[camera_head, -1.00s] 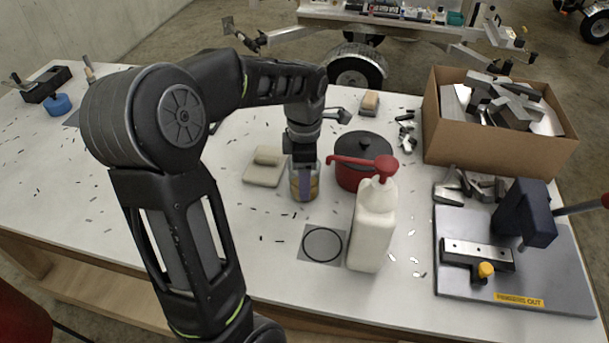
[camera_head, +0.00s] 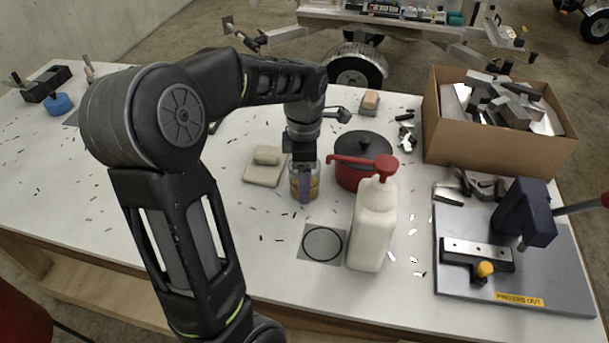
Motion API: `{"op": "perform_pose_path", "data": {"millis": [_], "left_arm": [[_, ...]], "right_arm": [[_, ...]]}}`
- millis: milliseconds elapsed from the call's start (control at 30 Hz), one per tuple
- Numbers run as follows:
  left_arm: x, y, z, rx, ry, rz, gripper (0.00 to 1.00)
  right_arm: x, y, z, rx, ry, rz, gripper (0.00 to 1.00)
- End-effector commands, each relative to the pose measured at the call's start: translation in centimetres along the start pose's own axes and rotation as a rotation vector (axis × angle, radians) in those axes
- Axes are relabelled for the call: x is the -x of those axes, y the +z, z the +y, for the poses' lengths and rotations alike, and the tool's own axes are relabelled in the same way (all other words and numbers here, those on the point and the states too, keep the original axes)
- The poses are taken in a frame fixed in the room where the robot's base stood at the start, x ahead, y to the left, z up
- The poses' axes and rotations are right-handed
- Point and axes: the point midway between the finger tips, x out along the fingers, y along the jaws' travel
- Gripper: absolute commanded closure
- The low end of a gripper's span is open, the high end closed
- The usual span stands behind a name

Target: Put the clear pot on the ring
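The clear pot (camera_head: 313,186) is a small see-through jar with yellowish contents, standing on the white table left of a red pan. My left gripper (camera_head: 304,182) reaches down over it, with a finger in front of the near side of the pot. The far finger is hidden, so I cannot tell whether it grips the pot. The ring (camera_head: 322,244) is a black circle on a grey square plate, nearer the table's front edge; nothing stands on it. My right gripper is not in view.
A white pump bottle (camera_head: 372,228) with a red top stands right beside the ring plate. The red pan (camera_head: 347,176) with a dark lid is right of the pot. A beige pad (camera_head: 262,174) lies left of it. A cardboard box (camera_head: 503,148) and a grey press plate (camera_head: 560,262) fill the right.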

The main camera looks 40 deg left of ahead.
Motion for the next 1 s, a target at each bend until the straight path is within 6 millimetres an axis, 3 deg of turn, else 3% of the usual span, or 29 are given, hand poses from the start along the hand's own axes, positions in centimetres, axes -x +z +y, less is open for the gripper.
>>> {"op": "perform_pose_path", "data": {"millis": [167, 600, 767, 1000], "left_arm": [[2.2, 0.0, 0.1, 0.001, 0.005, -0.003, 0.16], [10.8, 0.0, 0.1, 0.0, 0.004, -0.002, 0.16], [11.9, 0.0, 0.0, 0.0, 0.002, -0.001, 0.16], [12.0, 0.0, 0.0, 0.0, 0.002, -0.001, 0.16]], "right_arm": [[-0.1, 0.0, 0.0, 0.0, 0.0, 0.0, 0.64], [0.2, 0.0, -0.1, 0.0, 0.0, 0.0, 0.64], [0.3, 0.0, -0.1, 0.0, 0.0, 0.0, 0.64], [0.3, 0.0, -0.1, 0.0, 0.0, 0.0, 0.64]]}}
